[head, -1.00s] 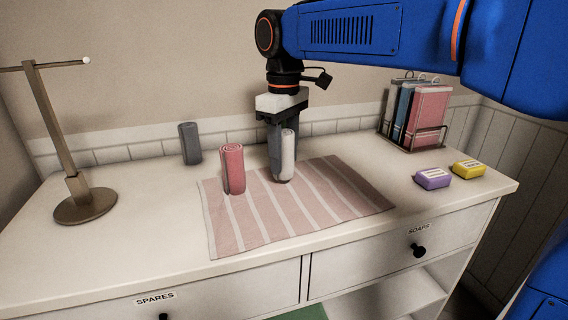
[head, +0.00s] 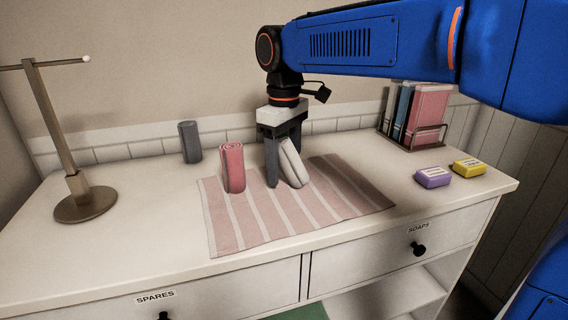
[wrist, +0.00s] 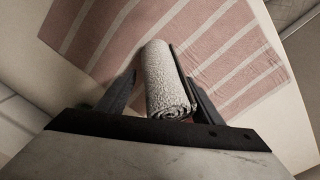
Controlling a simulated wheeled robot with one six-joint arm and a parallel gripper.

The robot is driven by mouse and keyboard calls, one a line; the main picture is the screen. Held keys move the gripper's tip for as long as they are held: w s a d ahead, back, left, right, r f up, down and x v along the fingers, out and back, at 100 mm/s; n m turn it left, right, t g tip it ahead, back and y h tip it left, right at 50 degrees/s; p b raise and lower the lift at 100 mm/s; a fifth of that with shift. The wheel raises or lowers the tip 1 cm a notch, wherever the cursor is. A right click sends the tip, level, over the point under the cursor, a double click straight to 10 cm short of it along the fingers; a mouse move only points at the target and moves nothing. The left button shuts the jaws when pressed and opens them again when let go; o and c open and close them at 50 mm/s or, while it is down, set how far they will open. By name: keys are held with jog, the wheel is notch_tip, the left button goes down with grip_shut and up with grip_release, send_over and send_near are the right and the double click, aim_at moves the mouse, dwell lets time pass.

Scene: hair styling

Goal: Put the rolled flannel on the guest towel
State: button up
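A white rolled flannel (head: 293,164) stands tilted between my gripper's fingers, its lower end at the pink striped guest towel (head: 240,225) and its top leaning left in the head view. My gripper (head: 285,178) is open, low over the towel's back part. In the wrist view the white roll (wrist: 168,80) lies between the fingers (wrist: 158,85), with a gap to the left finger and close along the right one; whether it touches the right finger is unclear. A pink roll (head: 233,168) stands upright on the towel's left part, left of my gripper.
A grey roll (head: 190,142) stands on the dresser top behind the towel. A purple soap (head: 432,177) and yellow soap (head: 469,169) lie to the right. The front left top is clear.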

notch_tip(320, 180, up, 13)
jog(key=shift+f, duration=0.15)
dwell(0.5)
